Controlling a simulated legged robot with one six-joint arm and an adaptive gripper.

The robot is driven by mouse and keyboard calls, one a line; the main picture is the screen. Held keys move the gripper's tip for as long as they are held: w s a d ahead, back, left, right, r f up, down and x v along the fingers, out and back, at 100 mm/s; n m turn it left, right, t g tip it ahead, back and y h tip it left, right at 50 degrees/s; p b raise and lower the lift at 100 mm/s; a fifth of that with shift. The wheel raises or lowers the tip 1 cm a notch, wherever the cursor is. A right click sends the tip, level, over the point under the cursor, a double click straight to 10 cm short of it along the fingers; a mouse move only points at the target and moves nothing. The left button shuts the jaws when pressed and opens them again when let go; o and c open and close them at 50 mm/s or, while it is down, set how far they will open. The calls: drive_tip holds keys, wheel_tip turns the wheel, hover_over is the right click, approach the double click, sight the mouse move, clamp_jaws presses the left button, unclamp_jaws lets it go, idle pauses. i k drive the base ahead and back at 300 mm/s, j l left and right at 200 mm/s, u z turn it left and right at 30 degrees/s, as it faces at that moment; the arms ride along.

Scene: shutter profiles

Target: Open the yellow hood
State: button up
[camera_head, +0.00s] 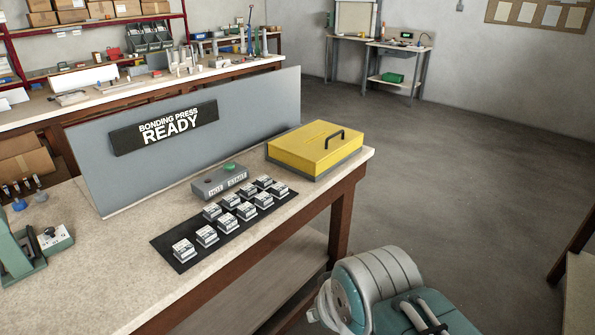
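The yellow hood (309,148) sits at the right end of the near workbench. My arm shows at the bottom right in front of the bench, apart from the hood. My gripper is not in view.
A grey control box (220,183) with a green button and a black mat (190,246) with several small blocks lie left of the hood. A grey panel (245,106) stands behind them, bearing a "BONDING PRESS READY" sign (166,127). The floor (450,180) to the right is clear.

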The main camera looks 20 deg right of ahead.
sight(314, 147)
drive_tip(key=i+l+u, duration=0.1)
drive_tip(key=i+l, duration=0.3)
drive_tip(key=l, duration=0.2)
drive_tip(key=i+l+u, duration=0.15)
drive_tip(key=i+l, duration=0.25)
drive_tip(key=l, duration=0.25)
drive_tip(key=i+l+u, duration=0.15)
drive_tip(key=i+l, duration=0.2)
drive_tip(key=l, duration=0.3)
drive_tip(key=i+l+u, duration=0.15)
drive_tip(key=l, duration=0.2)
drive_tip(key=i+l+u, duration=0.1)
drive_tip(key=l, duration=0.3)
drive_tip(key=i, duration=0.1)
